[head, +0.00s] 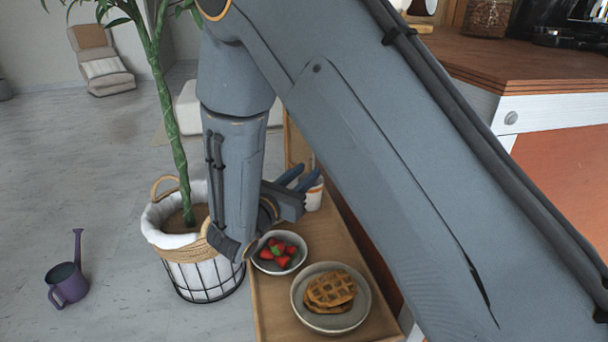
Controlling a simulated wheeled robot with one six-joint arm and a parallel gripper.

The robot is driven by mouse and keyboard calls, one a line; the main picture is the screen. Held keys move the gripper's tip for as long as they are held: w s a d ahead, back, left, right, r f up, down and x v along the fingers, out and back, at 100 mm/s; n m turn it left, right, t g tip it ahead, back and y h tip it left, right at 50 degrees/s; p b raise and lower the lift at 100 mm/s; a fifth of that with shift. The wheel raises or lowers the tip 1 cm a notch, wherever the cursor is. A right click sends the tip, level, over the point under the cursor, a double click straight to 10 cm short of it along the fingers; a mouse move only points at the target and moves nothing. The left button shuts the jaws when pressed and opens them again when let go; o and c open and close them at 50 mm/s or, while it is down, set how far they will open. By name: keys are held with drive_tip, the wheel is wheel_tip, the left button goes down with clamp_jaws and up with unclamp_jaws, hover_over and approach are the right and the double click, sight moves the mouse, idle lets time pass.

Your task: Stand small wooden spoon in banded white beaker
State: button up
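A white beaker (314,197) with an orange-brown band stands on the wooden shelf, partly hidden behind my gripper and arm. My gripper (304,177) is at the beaker's upper left in the picture. Its two dark blue fingers point up and right, with a gap between them, and no object shows in the gap. The fingers overlap the beaker's rim in this view; I cannot tell whether they touch it. The small wooden spoon is not visible; my arm covers much of the shelf.
On the wooden shelf (267,318) are a bowl of strawberries (280,252) and a plate of waffles (331,290). A potted plant (200,262) stands close left, with a purple watering can (67,283) on the floor. The brown counter (500,62) is at right.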

drive_tip(key=p+v, duration=0.2)
drive_tip(key=v, duration=0.6)
idle(0.9)
